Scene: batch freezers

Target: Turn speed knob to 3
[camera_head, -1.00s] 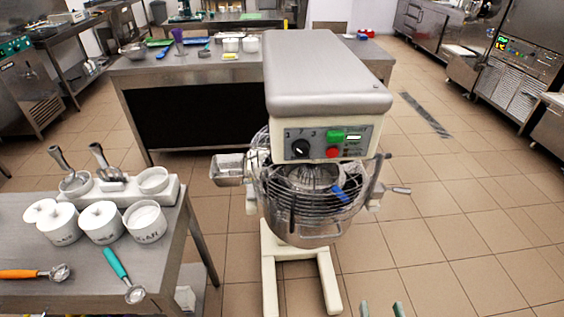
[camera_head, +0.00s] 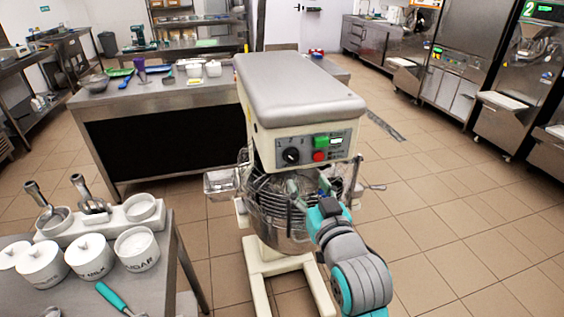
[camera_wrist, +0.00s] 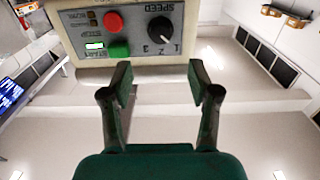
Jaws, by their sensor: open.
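The speed knob (camera_head: 291,156) is a round black dial on the front panel of the grey-topped mixer (camera_head: 300,88). In the wrist view, upside down, the knob (camera_wrist: 160,28) sits beneath the word SPEED with the digits 1, 2 and 3 beside it. Its pale pointer line seems to lean to the 1 side, but the exact setting is hard to read. My gripper (camera_wrist: 160,75) is open and empty, its two dark green fingers apart and short of the panel. In the head view, my arm reaches up from below right, and the gripper is below the panel.
A green button (camera_head: 320,142) and a red button (camera_head: 319,156) sit right of the knob. The wire guard and bowl (camera_head: 280,205) are under the panel. A table with white jars (camera_head: 90,257) stands at left. The floor right of the mixer is clear.

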